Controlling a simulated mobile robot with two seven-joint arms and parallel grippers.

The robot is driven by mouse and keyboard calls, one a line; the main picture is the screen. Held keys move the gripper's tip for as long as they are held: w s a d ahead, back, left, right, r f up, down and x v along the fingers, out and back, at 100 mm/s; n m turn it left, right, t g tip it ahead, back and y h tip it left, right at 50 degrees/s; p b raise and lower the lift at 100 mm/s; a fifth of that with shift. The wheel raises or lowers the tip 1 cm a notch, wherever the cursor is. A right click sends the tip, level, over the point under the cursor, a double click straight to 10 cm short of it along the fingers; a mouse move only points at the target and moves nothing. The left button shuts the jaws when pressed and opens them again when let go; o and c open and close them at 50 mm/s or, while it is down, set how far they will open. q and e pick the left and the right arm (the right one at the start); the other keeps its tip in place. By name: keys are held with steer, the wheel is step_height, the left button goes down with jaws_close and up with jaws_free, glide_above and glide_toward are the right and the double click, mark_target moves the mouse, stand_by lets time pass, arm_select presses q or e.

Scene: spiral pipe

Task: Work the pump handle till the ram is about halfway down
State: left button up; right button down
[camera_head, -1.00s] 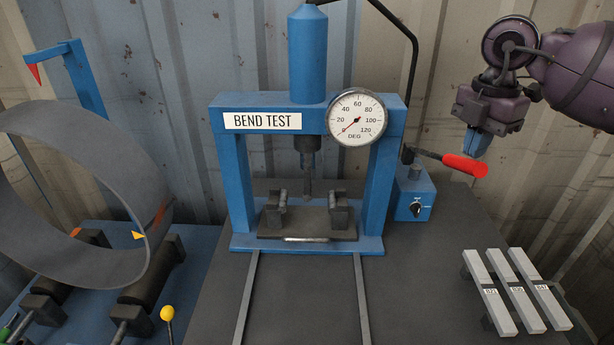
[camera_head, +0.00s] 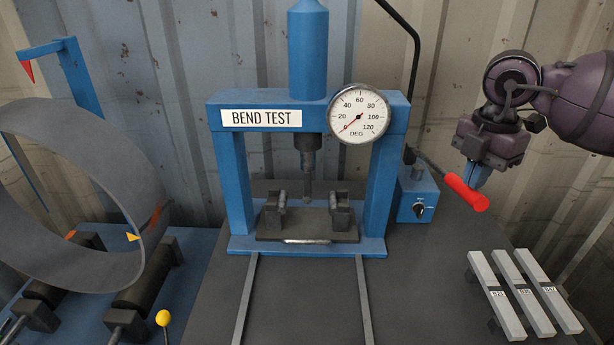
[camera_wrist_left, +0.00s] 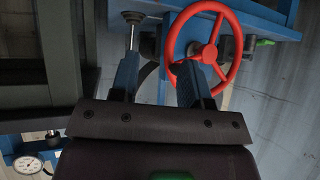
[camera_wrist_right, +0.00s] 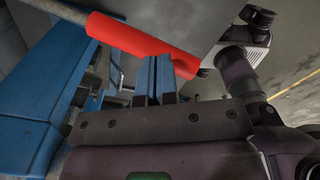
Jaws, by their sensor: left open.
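The blue press (camera_head: 393,190) marked BEND TEST stands at the middle, its dark ram (camera_head: 308,165) hanging between two dark supports on the base. The pump (camera_head: 417,195) stands at its right, and its red-gripped handle (camera_head: 467,192) slopes down to the right. My right gripper (camera_head: 474,182) has its blue fingers pointing down at the red grip. In the right wrist view its fingertips (camera_wrist_right: 154,60) are close together beside the grip; contact is unclear. My left gripper (camera_wrist_left: 160,65) is open and empty, seen only in its wrist view, with a red handwheel beyond.
A dial gauge (camera_head: 358,114) on the press has its needle near the low end. Three labelled grey bars (camera_head: 522,291) lie at right. A large grey ring (camera_head: 75,180) stands on rollers at left. The dark table front between two rails (camera_head: 305,300) is clear.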

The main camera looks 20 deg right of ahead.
mark_target(473, 196)
arm_select(q)
steer(key=shift+s+f+b, duration=0.2)
steer(key=shift+f+b, duration=0.15)
steer(key=shift+f, duration=0.3)
arm_select(e)
steer(key=shift+s+a+f, duration=0.1)
steer(key=shift+s+f, duration=0.15)
steer(key=shift+f, duration=0.6)
steer(key=shift+s+a+f, duration=0.1)
steer(key=shift+s+f, duration=0.1)
steer(key=shift+f, duration=0.65)
